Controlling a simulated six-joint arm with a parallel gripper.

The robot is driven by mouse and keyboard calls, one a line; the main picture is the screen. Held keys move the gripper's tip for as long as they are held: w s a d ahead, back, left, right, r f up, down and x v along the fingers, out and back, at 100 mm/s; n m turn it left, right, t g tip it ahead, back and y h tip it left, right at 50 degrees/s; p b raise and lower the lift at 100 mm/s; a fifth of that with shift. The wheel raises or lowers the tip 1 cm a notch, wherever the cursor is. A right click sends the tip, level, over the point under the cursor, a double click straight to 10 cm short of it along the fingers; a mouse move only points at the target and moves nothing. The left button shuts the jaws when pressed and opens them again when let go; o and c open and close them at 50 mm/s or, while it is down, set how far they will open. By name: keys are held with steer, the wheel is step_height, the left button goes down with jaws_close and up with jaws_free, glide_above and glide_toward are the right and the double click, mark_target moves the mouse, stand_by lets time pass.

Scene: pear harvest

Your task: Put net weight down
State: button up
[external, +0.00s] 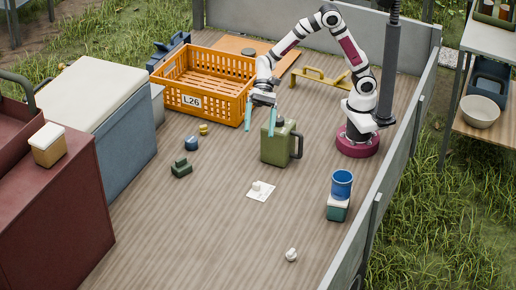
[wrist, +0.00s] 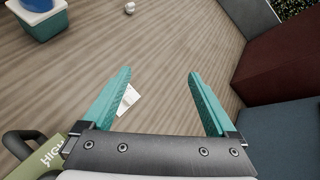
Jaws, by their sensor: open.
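My gripper (external: 259,117) is open, its teal fingers pointing down, at the right end of the orange crate and just left of the green canister's top. In the wrist view the gripper (wrist: 159,74) has only bare deck between its fingers. I cannot tell which object is the net weight. Small block-like objects stand on the deck: a dark green one (external: 181,169), a blue one (external: 191,143) and a yellow one (external: 203,129). A small white object (external: 257,186) sits on a white sheet (external: 264,194). Another white object (external: 291,255) is near the front.
The orange crate (external: 192,103) labelled L26 and the green canister (external: 277,146) flank my gripper. A blue cup (external: 342,181) stands on a teal box (external: 338,211) at right. The front deck is mostly clear.

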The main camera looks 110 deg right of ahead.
steer(key=s+a+r+n+g+h, duration=0.15)
steer(key=s+n+g+h, duration=0.5)
steer(key=s, duration=1.35)
steer(key=s+d+f+n+t+h, duration=0.1)
steer(key=s+d+n, duration=0.4)
steer(key=s, duration=0.5)
steer(key=shift+d+f+h, duration=0.35)
steer(key=shift+d, duration=0.35)
